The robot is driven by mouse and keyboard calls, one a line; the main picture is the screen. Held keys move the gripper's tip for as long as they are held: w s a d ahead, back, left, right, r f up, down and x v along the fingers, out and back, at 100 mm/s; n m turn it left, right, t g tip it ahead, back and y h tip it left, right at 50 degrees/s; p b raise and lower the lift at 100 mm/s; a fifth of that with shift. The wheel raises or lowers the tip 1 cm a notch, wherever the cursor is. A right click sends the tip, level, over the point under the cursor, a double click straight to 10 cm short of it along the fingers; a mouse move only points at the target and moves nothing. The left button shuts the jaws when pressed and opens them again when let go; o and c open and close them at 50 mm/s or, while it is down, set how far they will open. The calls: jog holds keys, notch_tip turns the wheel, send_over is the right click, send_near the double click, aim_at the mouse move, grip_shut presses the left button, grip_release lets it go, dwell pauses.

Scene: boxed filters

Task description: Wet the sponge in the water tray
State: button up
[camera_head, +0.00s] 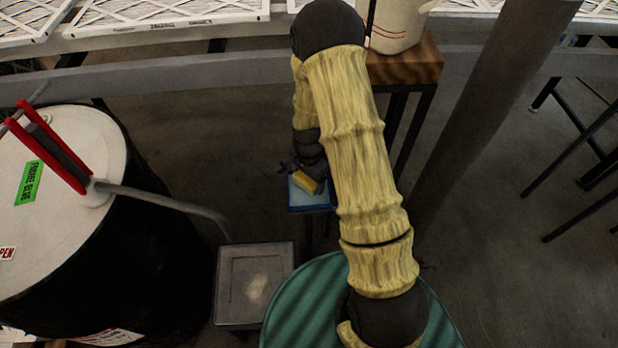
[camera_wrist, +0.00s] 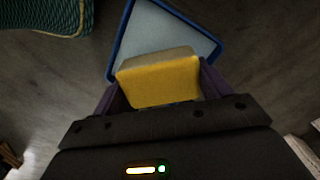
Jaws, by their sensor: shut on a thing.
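My gripper (camera_wrist: 158,90) is shut on a yellow sponge (camera_wrist: 160,80), with a finger on each side of it in the wrist view. The blue-rimmed water tray (camera_wrist: 216,50) lies beyond and below the sponge, with a pale surface inside. In the head view the sponge (camera_head: 307,183) shows over the blue tray (camera_head: 296,206), below my yellow-sleeved arm. I cannot tell whether the sponge touches the water. The tray's right part is hidden by my arm in the head view.
A black drum (camera_head: 165,245) with a white lid and a red-handled pump stands at the left. A grey square tray (camera_head: 226,290) sits below the pump spout. A wooden-topped stand (camera_head: 420,66) holds a pale container at the top. A dark post (camera_head: 490,90) rises at the right.

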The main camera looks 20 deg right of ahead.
jog(key=shift+r+p, duration=1.2)
jog(key=shift+r, duration=0.5)
jog(key=n, duration=0.2)
jog(key=w+r+n, duration=0.1)
jog(key=n, duration=0.1)
jog(key=r+n, duration=0.1)
jog(key=n, duration=0.1)
jog(key=shift+w+a+r, duration=0.15)
jog(key=shift+w+r, duration=0.05)
jog(key=shift+w, duration=0.2)
jog(key=n, duration=0.1)
jog(key=w+r+n, duration=0.1)
jog(key=n, duration=0.1)
jog(key=r+n, duration=0.1)
jog(key=n, duration=0.1)
jog(key=shift+w+r, duration=0.15)
jog(key=shift+w, duration=0.1)
jog(key=shift+r+n+p, duration=0.3)
jog(key=shift+r+n, duration=0.05)
jog(key=shift+n, duration=0.25)
jog(key=s+r+p, duration=0.1)
jog(key=p, duration=0.7)
jog(key=shift+s+r, duration=0.15)
jog(key=shift+r, duration=0.25)
jog(key=p, duration=0.3)
jog(key=shift+s, duration=0.4)
